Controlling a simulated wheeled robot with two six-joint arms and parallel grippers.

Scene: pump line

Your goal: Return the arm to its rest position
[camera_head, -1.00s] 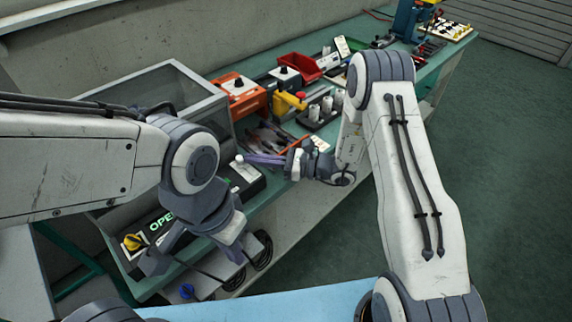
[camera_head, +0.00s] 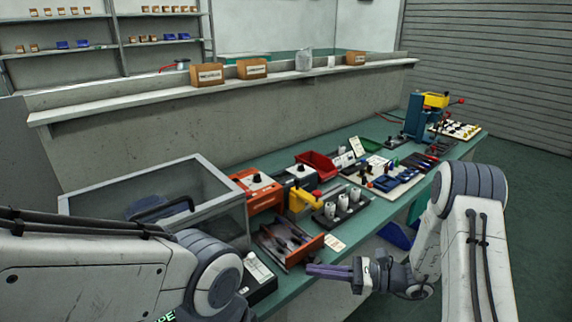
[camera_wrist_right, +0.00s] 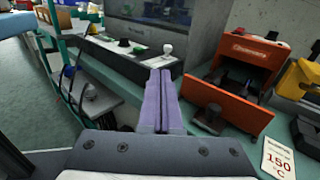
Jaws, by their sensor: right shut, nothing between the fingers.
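My right gripper (camera_head: 328,271) is at the lower right of the head view, with its purple fingers together and nothing between them. It points left, in front of the green bench (camera_head: 390,205) and just right of the black control box (camera_head: 258,278). In the right wrist view its fingers (camera_wrist_right: 161,100) are shut and empty, apart from the things around them. My left arm comes in from the left in the head view, but its gripper is out of the picture below.
An orange-fronted tray (camera_head: 302,250) of dark tools lies near the bench's front edge. A clear-sided case (camera_head: 190,200), a red bin (camera_head: 317,164), white cylinders in a black rack (camera_head: 343,203) and a blue press (camera_head: 413,117) stand on the bench. Green floor (camera_head: 520,190) is open at right.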

